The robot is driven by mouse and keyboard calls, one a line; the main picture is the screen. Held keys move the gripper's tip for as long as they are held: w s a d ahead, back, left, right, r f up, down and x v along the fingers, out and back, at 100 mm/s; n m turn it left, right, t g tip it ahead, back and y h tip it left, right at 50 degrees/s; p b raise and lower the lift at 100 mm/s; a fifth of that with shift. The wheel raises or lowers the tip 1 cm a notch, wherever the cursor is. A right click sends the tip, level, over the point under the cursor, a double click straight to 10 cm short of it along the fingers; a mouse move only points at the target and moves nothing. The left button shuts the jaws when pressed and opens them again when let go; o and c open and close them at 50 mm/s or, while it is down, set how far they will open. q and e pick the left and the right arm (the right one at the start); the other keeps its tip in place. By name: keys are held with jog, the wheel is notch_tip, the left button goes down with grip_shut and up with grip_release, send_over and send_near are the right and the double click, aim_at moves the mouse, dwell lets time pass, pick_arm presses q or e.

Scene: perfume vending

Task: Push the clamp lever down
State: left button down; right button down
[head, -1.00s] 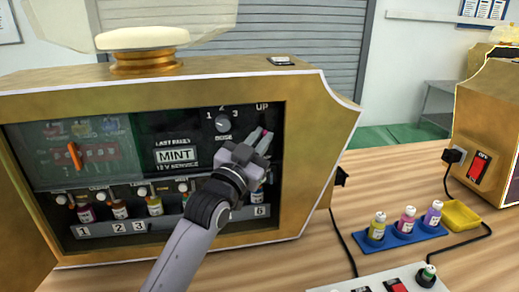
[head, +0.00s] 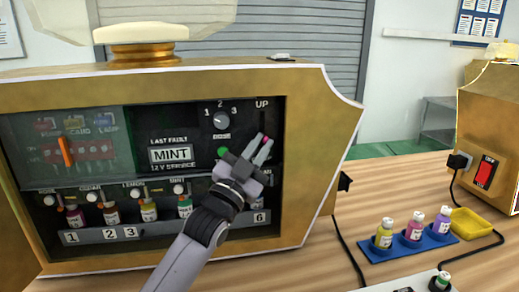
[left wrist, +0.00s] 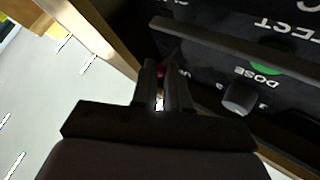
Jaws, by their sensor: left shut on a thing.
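The clamp lever shows only as a small red tip (left wrist: 161,69) between my fingers in the left wrist view; the rest of it is hidden. It sits under the "UP" label at the right of the gold machine's dark panel (head: 230,104). My left gripper (head: 265,147) is in front of that panel, with its fingers pointing up and to the right, and is shut on the lever. In the left wrist view the fingers (left wrist: 163,88) are close together around the red tip. My right gripper is not in view.
A dose knob (head: 221,120) and a green light (head: 222,151) are left of the gripper. Several small bottles (head: 149,211) stand along the machine's lower shelf. A blue tray (head: 408,246) with bottles and a yellow dish (head: 471,223) are on the table at right.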

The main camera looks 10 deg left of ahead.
pick_arm(q)
jog(key=c, duration=1.4)
grip_release()
jog(key=shift+v, duration=3.6)
